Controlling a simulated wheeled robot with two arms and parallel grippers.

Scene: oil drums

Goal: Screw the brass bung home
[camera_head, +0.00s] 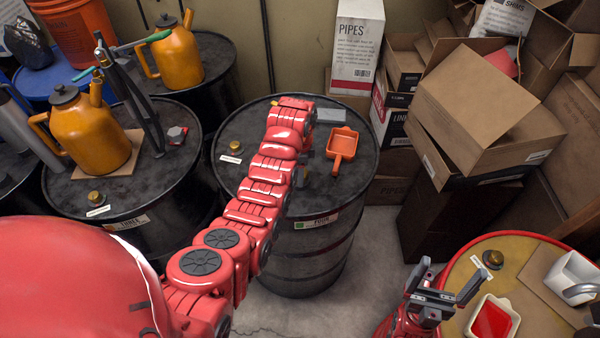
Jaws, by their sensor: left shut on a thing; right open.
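My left arm reaches in to the middle black drum (255,180). My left gripper (305,176) is low over the drum top, right of centre, and partly hidden behind the red arm. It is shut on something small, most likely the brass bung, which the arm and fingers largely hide. Whether it sits in a hole or how deep cannot be seen. Another brass-coloured bung (236,146) sits on the same drum's left side, beside a white label. My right gripper (440,295) is open and empty, fingers up, at the left edge of the yellow-topped drum (462,262).
An orange scoop (342,147) lies right of my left gripper. A grey block (331,116) is behind it. Orange jugs (85,135) stand on the left drums. Cardboard boxes (490,110) fill the back right. A red-filled tray (492,320) sits on the yellow-topped drum.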

